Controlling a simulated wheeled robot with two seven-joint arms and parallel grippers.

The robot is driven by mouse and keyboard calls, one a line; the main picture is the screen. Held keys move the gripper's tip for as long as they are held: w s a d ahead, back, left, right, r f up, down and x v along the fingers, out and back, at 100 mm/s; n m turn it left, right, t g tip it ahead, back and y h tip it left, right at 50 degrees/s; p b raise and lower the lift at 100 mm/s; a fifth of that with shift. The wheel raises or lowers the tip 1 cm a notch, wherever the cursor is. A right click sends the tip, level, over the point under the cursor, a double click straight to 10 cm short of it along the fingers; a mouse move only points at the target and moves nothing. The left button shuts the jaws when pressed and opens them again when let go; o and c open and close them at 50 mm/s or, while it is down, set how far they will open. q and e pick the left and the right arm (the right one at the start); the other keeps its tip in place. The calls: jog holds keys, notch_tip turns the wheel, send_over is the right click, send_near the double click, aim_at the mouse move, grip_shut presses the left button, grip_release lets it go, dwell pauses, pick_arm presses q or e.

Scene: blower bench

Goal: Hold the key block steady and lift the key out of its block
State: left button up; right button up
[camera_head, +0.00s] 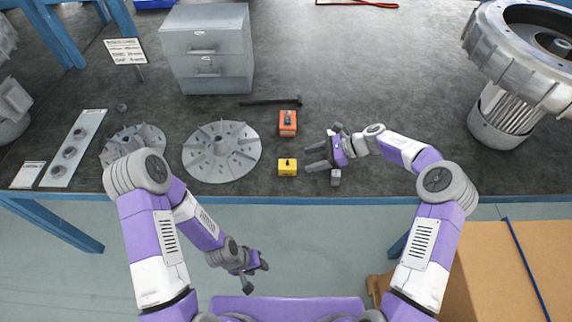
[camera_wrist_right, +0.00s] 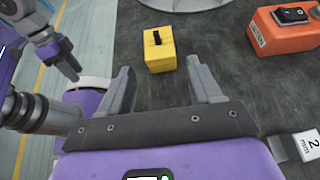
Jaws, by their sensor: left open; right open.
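The yellow key block (camera_head: 288,168) stands on the bench near its front edge. The small dark key (camera_head: 288,161) stands upright in the top of the block; it also shows in the right wrist view (camera_wrist_right: 157,37). My right gripper (camera_head: 312,157) is over the bench just right of the block, open and empty. In the right wrist view the block (camera_wrist_right: 160,58) is beyond and between the open fingertips (camera_wrist_right: 165,78), apart from them. My left gripper (camera_head: 255,275) is open and empty, low in front of the bench and away from the block.
An orange switch box (camera_head: 287,128) stands behind the block. A finned grey disc (camera_head: 221,150) lies to the left. A small grey block marked 2 (camera_wrist_right: 308,145) is beside my right gripper. A drawer cabinet (camera_head: 207,50) stands at the back. A large blower (camera_head: 520,70) stands right.

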aim_at(295, 164)
jog(key=b+x, duration=0.2)
jog(key=x, duration=0.5)
jog(key=shift+f, duration=0.1)
jog(key=shift+a+f, duration=0.25)
jog(key=shift+a, duration=0.35)
